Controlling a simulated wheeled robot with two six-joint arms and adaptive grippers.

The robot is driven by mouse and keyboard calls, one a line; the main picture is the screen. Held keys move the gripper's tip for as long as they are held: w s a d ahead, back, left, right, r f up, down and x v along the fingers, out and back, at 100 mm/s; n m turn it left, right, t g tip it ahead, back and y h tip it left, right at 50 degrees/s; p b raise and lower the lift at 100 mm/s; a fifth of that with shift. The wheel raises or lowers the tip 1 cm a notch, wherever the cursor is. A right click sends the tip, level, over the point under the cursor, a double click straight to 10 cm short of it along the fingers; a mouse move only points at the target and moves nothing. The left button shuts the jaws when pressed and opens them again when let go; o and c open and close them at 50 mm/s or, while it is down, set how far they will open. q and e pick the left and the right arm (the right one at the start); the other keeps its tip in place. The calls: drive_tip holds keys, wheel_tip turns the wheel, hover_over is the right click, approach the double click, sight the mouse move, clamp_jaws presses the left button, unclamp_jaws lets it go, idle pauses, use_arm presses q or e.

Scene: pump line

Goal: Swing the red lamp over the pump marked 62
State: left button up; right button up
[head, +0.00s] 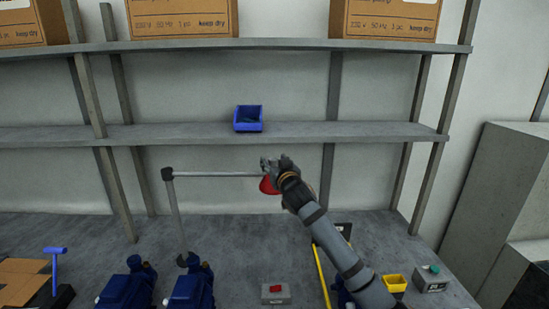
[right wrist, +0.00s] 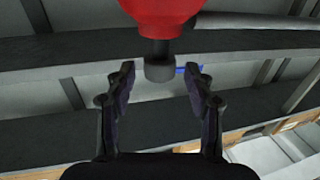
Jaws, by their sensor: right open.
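The red lamp (head: 269,185) hangs at the right end of a grey jointed arm (head: 215,174) on a slanting post (head: 178,218). In the right wrist view its red shade (right wrist: 160,14) is at the top, with a grey knob (right wrist: 160,70) on a short stem between my fingertips. My right gripper (head: 276,163) is open around the knob, with gaps on both sides. Blue pumps (head: 124,289) and (head: 192,288) stand at the bottom left; another is mostly hidden behind my right arm. No number 62 is readable. My left gripper is out of view.
A shelf with a blue bin (head: 248,119) is behind the lamp; cardboard boxes (head: 182,18) sit above.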

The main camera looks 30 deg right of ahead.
drive_tip(key=shift+w, duration=0.1)
clamp_jaws()
idle(0.3)
